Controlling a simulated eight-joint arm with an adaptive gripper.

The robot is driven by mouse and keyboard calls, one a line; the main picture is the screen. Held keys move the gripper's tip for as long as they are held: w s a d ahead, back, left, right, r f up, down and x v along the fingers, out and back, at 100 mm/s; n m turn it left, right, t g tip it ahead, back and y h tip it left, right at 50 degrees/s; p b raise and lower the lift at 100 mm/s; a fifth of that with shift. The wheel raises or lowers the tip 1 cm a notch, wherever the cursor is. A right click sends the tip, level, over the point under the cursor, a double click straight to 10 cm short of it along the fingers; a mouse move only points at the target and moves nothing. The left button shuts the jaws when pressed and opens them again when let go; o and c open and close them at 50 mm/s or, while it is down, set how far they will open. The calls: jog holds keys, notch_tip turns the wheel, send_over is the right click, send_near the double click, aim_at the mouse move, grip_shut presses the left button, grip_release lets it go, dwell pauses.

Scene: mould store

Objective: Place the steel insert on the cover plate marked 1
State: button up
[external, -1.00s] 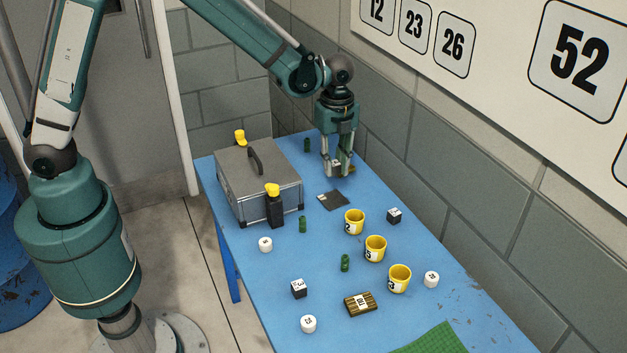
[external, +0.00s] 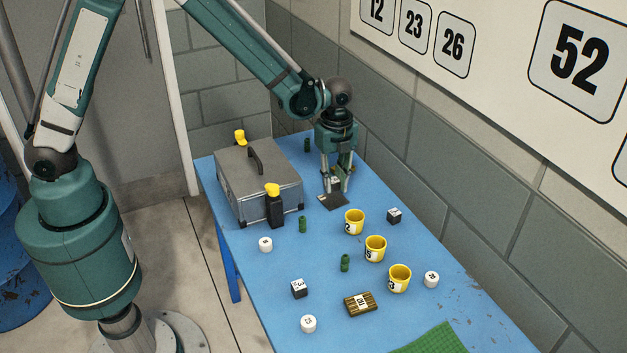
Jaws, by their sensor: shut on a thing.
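My gripper (external: 335,188) points down at the far part of the blue table, shut on a small greyish piece, which I take to be the steel insert (external: 335,182). The fingers partly hide it. A flat dark plate (external: 333,202) lies on the table directly below the fingertips, and the fingers cover its back part. I take it to be the cover plate; its mark cannot be read now. I cannot tell whether the held piece touches the plate.
A grey case (external: 258,185) with a black bottle (external: 274,208) stands left of the gripper. Several yellow cups (external: 354,222), dark cubes (external: 394,216), white round pieces (external: 265,244) and green cylinders (external: 302,225) stand nearer. A striped block (external: 360,304) and green mat (external: 432,341) lie at the front.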

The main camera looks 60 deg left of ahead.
aim_at(334, 191)
jog(key=shift+f, duration=1.85)
jog(key=shift+f+b, duration=0.2)
jog(key=shift+b, duration=0.2)
jog(key=o, duration=1)
jog(key=shift+r, duration=0.15)
notch_tip(334, 191, up, 12)
jog(key=shift+r+p, duration=0.1)
jog(key=shift+p, duration=0.7)
